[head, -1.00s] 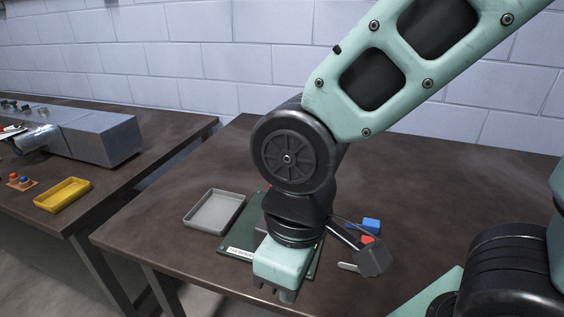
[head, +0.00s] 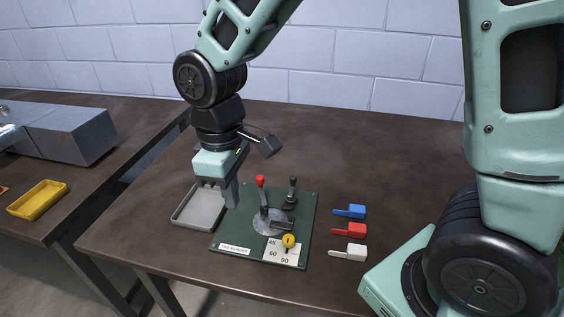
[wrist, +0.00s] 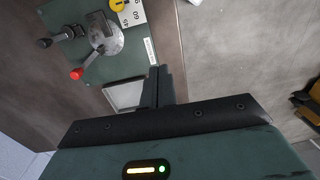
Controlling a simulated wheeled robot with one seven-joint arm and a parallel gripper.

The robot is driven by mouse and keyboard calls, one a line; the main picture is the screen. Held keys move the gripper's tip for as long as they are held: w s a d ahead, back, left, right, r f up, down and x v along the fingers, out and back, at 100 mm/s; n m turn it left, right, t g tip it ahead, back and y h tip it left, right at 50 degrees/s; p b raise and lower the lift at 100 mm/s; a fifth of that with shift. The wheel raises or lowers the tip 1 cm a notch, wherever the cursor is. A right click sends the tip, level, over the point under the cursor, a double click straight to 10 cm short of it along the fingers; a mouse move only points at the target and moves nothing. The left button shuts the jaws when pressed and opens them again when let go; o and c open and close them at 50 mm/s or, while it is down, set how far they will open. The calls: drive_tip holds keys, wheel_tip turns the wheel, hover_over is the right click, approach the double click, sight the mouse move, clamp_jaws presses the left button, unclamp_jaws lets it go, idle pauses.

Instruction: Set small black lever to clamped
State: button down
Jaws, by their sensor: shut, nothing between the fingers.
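The small black lever (head: 291,190) stands upright at the back right of the green bender board, its black knob on top. It also shows in the wrist view (wrist: 58,37), at the upper left. The red-knobbed lever (head: 262,192) stands beside it, on the round grey disc. My gripper (head: 230,200) is shut and empty, pointing down above the left back part of the board, near the grey tray. In the wrist view its fingers (wrist: 160,75) are together, apart from both levers. The red-knobbed lever lies between my gripper and the black lever.
The grey tray (head: 180,218) sits left of the board (head: 305,225). A yellow knob (head: 288,241) is on the angle plate at the front. Blue (head: 355,211), red (head: 356,229) and white (head: 356,251) handled pieces lie to the right. The back of the table is clear.

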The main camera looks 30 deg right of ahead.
drive_tip(key=w+d+f+n+h+p, duration=0.1)
drive_tip(key=w+d+f+p, duration=0.1)
drive_tip(key=w+d, duration=0.5)
drive_tip(key=w+d+f+g+h+p, duration=0.1)
drive_tip(key=w+d+f+p, duration=0.1)
drive_tip(key=w+d, duration=0.6)
drive_tip(key=w+p, duration=0.1)
drive_tip(key=w, duration=0.2)
drive_tip(key=shift+w+f+n, duration=0.3)
drive_tip(key=shift+w+n, duration=0.05)
drive_tip(key=shift+n, duration=0.05)
drive_tip(key=shift+d, duration=0.1)
drive_tip(key=p, duration=0.4)
approach(292, 186)
drive_tip(key=w+a+f, duration=0.1)
drive_tip(key=a+f, duration=0.1)
drive_tip(key=w+a+f, duration=0.1)
drive_tip(key=w+f, duration=0.1)
drive_tip(key=shift+a+f, duration=0.1)
drive_tip(key=shift+a, duration=0.25)
drive_tip(key=d, duration=0.1)
drive_tip(key=s+d+p, duration=0.1)
drive_tip(key=shift+s+d+f, duration=0.3)
drive_tip(key=shift+s, duration=0.05)
drive_tip(key=shift+s+d+f+p, duration=0.2)
drive_tip(key=shift+s+d+p, duration=0.05)
drive_tip(key=shift+d+p, duration=0.15)
